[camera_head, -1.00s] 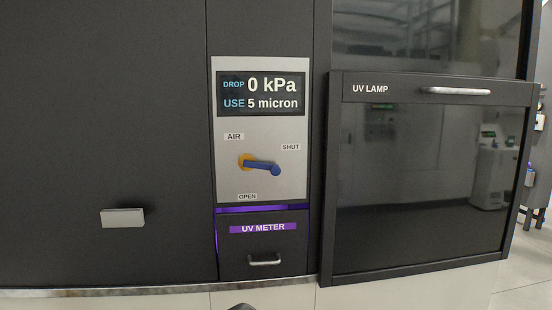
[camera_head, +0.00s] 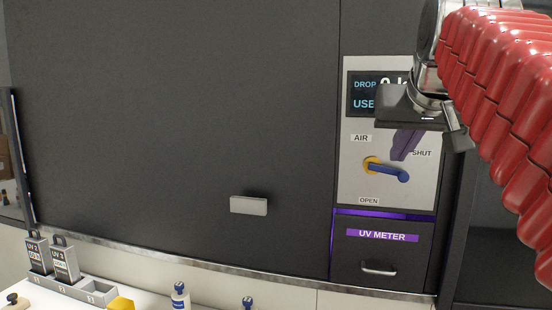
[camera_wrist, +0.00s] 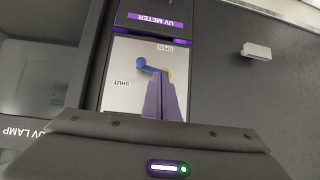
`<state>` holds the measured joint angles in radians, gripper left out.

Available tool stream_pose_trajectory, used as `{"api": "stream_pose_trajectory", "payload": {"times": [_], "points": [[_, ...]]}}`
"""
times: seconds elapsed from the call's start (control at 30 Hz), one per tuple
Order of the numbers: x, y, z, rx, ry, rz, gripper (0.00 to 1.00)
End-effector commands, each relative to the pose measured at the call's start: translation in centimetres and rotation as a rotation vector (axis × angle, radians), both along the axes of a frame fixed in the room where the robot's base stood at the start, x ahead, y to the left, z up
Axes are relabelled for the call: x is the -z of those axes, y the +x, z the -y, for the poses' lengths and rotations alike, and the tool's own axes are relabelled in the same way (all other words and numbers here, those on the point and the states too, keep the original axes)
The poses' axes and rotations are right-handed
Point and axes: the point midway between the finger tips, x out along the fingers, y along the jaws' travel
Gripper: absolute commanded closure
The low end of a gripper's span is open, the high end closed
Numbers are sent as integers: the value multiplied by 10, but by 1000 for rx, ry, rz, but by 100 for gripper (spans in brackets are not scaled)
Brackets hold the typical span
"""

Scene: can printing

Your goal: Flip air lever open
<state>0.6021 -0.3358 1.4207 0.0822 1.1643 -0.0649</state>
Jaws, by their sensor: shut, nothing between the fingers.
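The blue air lever (camera_head: 388,169) sits on a yellow pivot on the grey panel (camera_head: 352,190). It points right and slightly down, toward the SHUT side, with the OPEN label (camera_head: 369,201) below it. It also shows in the wrist view (camera_wrist: 151,68), upside down. My gripper (camera_head: 401,152) is shut and empty, in front of the panel just above the lever. In the wrist view its purple fingers (camera_wrist: 163,88) are together, with their tips by the pivot. I cannot tell whether they touch the lever. The pressure display (camera_head: 366,94) is partly hidden by my wrist.
Below the panel is the UV METER drawer (camera_head: 382,250) with a metal handle. A pale handle (camera_head: 248,205) juts from the dark cabinet front to the left. Lower left, a white counter holds a grey rack (camera_head: 78,285), a yellow block (camera_head: 121,304) and small bottles (camera_head: 180,296).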

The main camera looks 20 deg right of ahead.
Motion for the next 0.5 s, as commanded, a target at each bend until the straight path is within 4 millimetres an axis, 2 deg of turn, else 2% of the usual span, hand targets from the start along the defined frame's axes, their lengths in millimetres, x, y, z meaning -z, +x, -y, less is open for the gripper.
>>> {"api": "stream_pose_trajectory", "payload": {"times": [0.03,0.1,0.2,0.5], "points": [[-15,-3,12,25,-10,14,100],[-31,-7,23,48,-21,30,100],[-45,-11,33,70,-31,44,100],[-51,-14,36,77,-36,51,100]]}}
